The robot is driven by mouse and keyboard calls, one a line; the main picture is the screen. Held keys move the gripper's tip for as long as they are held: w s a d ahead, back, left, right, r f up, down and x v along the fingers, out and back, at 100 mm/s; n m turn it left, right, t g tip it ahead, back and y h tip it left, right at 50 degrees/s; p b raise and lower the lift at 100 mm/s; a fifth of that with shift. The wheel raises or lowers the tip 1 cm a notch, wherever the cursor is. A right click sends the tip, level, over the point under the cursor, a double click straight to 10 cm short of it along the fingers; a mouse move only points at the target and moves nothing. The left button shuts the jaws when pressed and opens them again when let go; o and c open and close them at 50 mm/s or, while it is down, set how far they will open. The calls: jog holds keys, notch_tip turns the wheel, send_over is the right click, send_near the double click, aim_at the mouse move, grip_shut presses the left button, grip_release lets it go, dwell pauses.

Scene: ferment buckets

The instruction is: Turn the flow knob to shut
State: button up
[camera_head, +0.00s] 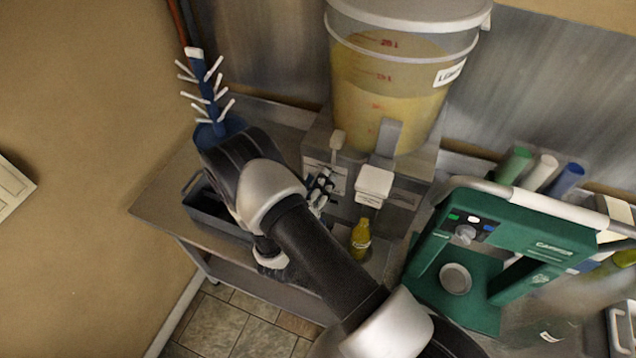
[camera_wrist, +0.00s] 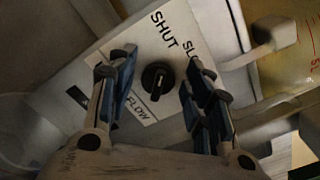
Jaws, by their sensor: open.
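The black flow knob (camera_wrist: 158,80) sits on a white label plate (camera_wrist: 143,52) marked SHUT, FLOW and a partly hidden third word. A ridge on the knob seems to run down the wrist picture, away from SHUT and towards the FLOW side. My gripper (camera_wrist: 157,70) is open, with one finger on each side of the knob and visible gaps on both sides. In the head view my gripper (camera_head: 321,187) is at the front of the filler under the bucket (camera_head: 388,95); the knob is hidden there.
A yellow bottle (camera_head: 361,240) stands below the white spout block (camera_head: 374,183). A dark tray (camera_head: 215,220) and a blue bottle tree (camera_head: 207,100) are at left. A green capping machine (camera_head: 535,225) stands close at right.

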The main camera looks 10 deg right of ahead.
jog(key=v, duration=1.2)
dwell(0.4)
